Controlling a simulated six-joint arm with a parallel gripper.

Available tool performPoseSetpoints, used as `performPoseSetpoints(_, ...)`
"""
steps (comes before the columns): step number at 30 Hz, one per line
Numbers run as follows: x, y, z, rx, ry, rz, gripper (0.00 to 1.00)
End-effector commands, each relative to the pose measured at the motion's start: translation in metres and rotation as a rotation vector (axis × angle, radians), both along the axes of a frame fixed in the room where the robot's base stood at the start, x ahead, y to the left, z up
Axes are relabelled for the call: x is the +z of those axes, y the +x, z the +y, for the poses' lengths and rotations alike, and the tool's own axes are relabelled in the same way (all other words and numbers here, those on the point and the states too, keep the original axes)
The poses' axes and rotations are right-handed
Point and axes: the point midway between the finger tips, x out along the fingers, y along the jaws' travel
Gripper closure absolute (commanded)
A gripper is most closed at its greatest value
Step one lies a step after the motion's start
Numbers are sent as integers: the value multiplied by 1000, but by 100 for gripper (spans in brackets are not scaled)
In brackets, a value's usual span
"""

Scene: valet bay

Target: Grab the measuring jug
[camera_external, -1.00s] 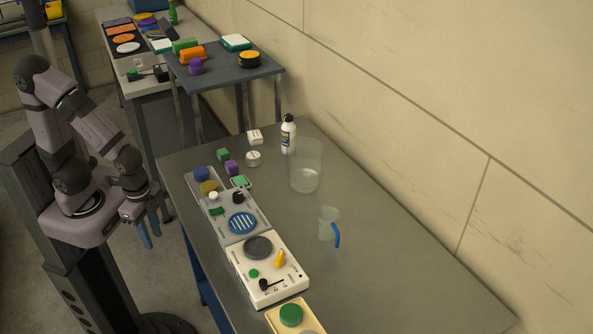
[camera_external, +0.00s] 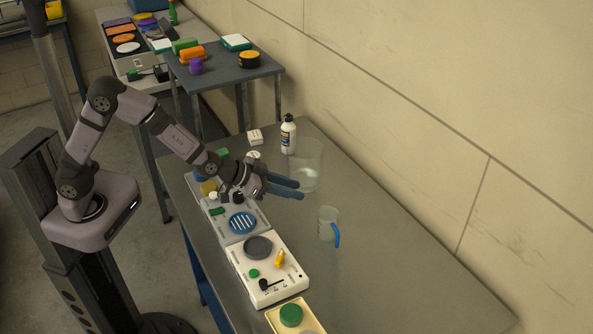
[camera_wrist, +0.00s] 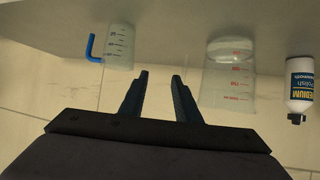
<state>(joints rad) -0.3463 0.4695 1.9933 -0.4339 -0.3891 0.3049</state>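The measuring jug (camera_external: 328,224) is a small clear cup with a blue handle, standing upright on the grey table (camera_external: 400,290). My gripper (camera_external: 302,190) is over the table, up and to the left of the jug in the external view, apart from it. Its two dark blue fingers are open with nothing between them. In the wrist view the jug (camera_wrist: 119,46) appears upside down, left of my gripper (camera_wrist: 160,75), with its blue handle on the left and dark scale marks on its wall.
A larger clear beaker (camera_external: 309,160) with red marks stands just behind the fingers. A white polish bottle (camera_external: 288,136) stands beyond it. Control panels (camera_external: 268,272) line the table's left edge. The table right of the jug is clear.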

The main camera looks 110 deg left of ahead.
Motion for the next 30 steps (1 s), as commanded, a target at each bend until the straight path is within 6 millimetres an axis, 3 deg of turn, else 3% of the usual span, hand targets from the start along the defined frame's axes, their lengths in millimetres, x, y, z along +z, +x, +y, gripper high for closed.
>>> performPoseSetpoints(1, -4, 3, 19, 37, 32, -28, 70)
performPoseSetpoints(3, 0, 6, 38, 74, 68, -58, 70)
performPoseSetpoints(7, 4, 8, 57, 110, 106, -86, 70)
performPoseSetpoints(30, -5, 27, 74, 113, 111, -87, 70)
